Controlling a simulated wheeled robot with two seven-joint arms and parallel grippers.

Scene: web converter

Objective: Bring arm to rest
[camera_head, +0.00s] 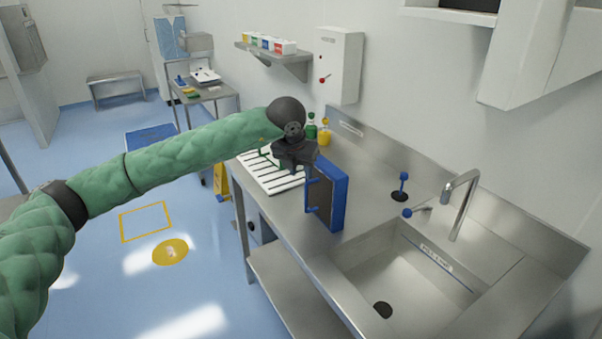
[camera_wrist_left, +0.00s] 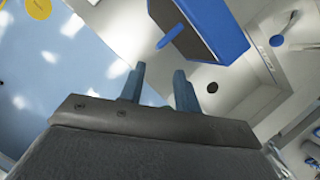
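My left arm, in a green quilted sleeve, reaches in from the left in the head view. Its dark gripper (camera_head: 296,160) hangs over the steel counter (camera_head: 285,207), near the white slatted rack (camera_head: 268,178). In the left wrist view the two blue-grey fingers (camera_wrist_left: 159,76) stand apart with nothing between them. A blue-framed box with a dark face (camera_head: 338,200) stands upright on the counter, just right of and below the gripper. It also shows in the left wrist view (camera_wrist_left: 222,30), beyond the fingers and apart from them. My right gripper is in neither view.
The sink (camera_head: 400,270) and tap (camera_head: 458,205) lie to the right. Green and yellow bottles (camera_head: 325,133) stand behind the gripper. A wall shelf (camera_head: 275,58) and wall box (camera_head: 340,65) are at the back. Blue floor (camera_head: 205,270) left of the counter is open.

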